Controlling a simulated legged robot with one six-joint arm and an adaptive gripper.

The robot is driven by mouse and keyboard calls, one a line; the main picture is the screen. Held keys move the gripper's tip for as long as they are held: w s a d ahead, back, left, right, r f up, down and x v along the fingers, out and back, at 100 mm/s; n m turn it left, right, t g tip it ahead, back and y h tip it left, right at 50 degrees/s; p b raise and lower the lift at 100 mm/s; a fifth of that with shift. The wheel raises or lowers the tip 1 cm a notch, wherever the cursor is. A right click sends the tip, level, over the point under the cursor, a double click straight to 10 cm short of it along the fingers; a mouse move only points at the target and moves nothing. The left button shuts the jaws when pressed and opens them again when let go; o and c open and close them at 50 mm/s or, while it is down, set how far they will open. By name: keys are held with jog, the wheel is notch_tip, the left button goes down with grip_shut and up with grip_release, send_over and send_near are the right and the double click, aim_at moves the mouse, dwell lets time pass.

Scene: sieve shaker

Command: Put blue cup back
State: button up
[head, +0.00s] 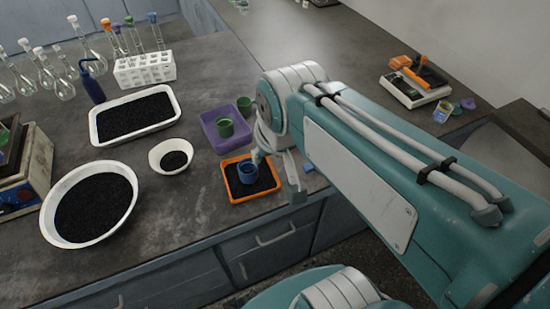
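A small blue cup (248,174) is in the orange tray (232,198), which holds black grains, near the front edge of the bench. The cup looks upright. My gripper (257,158) is at the cup's upper right rim, mostly hidden behind my own wrist. A pale fingertip shows at the rim. I cannot tell whether the fingers close on the cup or only hover beside it.
A white bowl (156,150), round pan (51,222) and rectangular tray (93,131) hold black grains. Glass flasks stand at back left.

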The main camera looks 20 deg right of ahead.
jog(key=shift+s+d+f+n+t, duration=0.1)
jog(key=shift+s+n+t, duration=0.15)
jog(key=shift+s, duration=0.7)
jog(key=shift+s+f+n+t, duration=0.15)
jog(key=shift+s+t, duration=0.1)
jog(key=shift+s, duration=0.7)
